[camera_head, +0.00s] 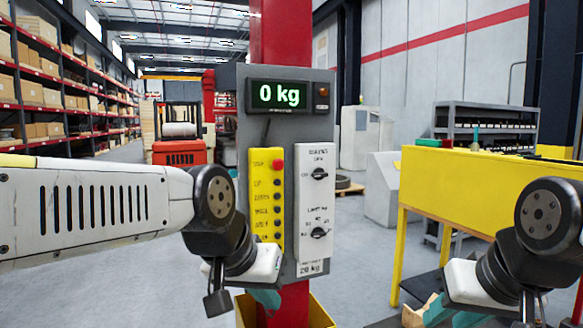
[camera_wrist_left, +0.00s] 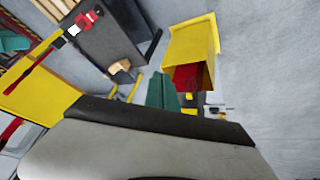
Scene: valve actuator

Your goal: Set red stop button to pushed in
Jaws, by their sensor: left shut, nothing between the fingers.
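The red stop button (camera_head: 277,165) sits at the top of a yellow control panel (camera_head: 260,190) on the grey post board. It faces me, and I cannot tell from this angle whether it is in or out. My left gripper (camera_head: 266,299) is low in front of the post, well below the button and apart from it. Its teal fingers are shut and empty; they also show in the left wrist view (camera_wrist_left: 162,92). My right gripper (camera_head: 467,318) is at the lower right, far from the panel. Its teal fingers are partly cut off by the frame's bottom edge.
Several dark buttons run down the yellow panel below the red one. A white panel with two black knobs (camera_head: 319,173) is beside it, under a display reading 0 kg (camera_head: 279,96). A yellow table (camera_head: 480,190) stands at right. The space before the red button is clear.

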